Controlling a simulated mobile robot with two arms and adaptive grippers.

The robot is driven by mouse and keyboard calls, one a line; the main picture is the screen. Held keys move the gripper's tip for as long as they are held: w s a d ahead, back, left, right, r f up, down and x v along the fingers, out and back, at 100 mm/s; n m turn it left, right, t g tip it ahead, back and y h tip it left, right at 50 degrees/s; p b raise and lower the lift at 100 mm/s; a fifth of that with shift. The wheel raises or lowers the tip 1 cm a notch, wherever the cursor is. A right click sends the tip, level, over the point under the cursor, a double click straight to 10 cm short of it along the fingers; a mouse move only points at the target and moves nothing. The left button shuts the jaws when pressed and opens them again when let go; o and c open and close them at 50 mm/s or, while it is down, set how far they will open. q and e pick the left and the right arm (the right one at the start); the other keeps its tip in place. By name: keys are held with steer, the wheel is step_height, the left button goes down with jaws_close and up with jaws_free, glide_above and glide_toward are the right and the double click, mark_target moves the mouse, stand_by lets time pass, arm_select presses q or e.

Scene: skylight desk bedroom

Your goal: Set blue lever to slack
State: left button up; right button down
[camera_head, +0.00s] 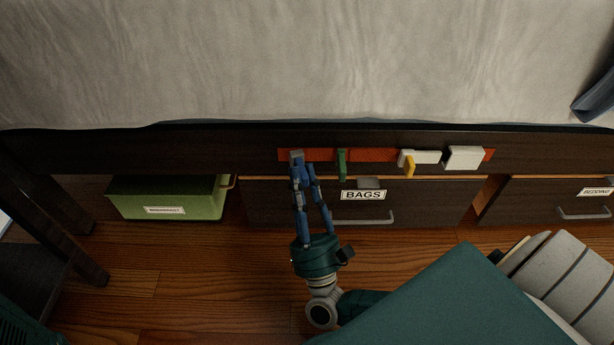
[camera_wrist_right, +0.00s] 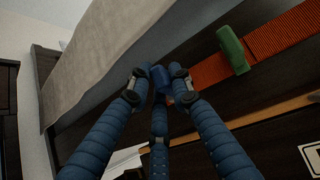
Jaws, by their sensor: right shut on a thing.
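The blue lever (camera_wrist_right: 160,78) sits on an orange-red strap (camera_head: 372,155) that runs along the dark bed rail. In the head view the blue lever (camera_head: 297,158) is at the strap's left end, largely covered by my fingers. My right gripper (camera_head: 303,172) reaches up to it from below. In the right wrist view my gripper (camera_wrist_right: 156,86) has its blue fingers closed around the lever. The lever's exact tilt is hard to tell. My left gripper is not in view.
A green lever (camera_head: 342,163) hangs just right of the blue one. A yellow lever (camera_head: 409,165) and white blocks (camera_head: 464,157) are farther right. Below are a drawer labelled BAGS (camera_head: 430,200) and a green box (camera_head: 165,197). Wooden floor (camera_head: 190,270) lies in front.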

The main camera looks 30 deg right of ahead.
steer(key=shift+w+a+m+g+h+b, duration=0.15)
steer(key=shift+m+g+h, duration=0.25)
steer(key=shift+h, duration=0.5)
steer(key=shift+a+m+g+h+b, duration=0.2)
steer(key=shift+m+g+h, duration=0.15)
steer(key=shift+h, duration=0.55)
steer(key=c, duration=1.8)
jaws_free()
step_height(320, 180, up, 10)
steer(key=shift+f, duration=0.1)
